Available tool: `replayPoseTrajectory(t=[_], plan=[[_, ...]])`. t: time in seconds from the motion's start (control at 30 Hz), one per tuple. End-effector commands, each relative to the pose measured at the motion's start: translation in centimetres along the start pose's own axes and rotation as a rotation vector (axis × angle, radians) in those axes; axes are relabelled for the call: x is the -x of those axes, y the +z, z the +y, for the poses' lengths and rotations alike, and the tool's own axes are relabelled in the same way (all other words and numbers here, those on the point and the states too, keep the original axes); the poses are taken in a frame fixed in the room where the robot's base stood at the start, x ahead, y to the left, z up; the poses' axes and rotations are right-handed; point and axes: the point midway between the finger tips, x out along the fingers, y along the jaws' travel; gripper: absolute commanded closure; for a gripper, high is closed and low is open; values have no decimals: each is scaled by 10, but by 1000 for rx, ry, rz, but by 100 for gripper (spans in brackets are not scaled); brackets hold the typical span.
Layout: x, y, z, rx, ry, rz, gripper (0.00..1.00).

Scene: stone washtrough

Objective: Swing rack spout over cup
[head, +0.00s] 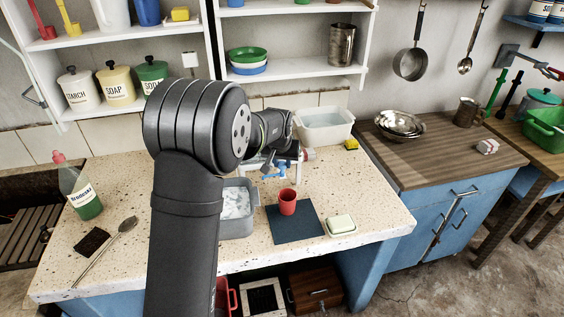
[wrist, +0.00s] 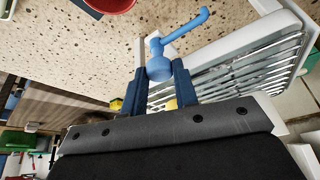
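The blue spout (head: 275,171) is on the white wire rack (head: 294,158) at the back of the stone counter. In the wrist view the spout (wrist: 186,26) has a round knob, and its thin bent arm points away from the cup. The red cup (head: 287,202) stands upright on a dark mat, in front of the spout; its edge shows in the wrist view (wrist: 108,3). The spout's end is not above the cup. My gripper (wrist: 159,68) has its dark blue fingers against both sides of the knob. In the head view my arm partly hides the rack.
A grey basin (head: 238,225) is left of the mat (head: 312,221). Soap on a dish (head: 341,224) lies right of it. A white tub (head: 325,128) stands behind.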

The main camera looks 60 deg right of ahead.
Motion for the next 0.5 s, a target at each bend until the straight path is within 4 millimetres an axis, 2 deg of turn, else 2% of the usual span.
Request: replayPoseTrajectory(t=[0.03,0.1,0.5], plan=[[0,0,0,0,0,0,88],[0,0,0,0,0,0,96],[0,0,1,70,-30,-1,96]])
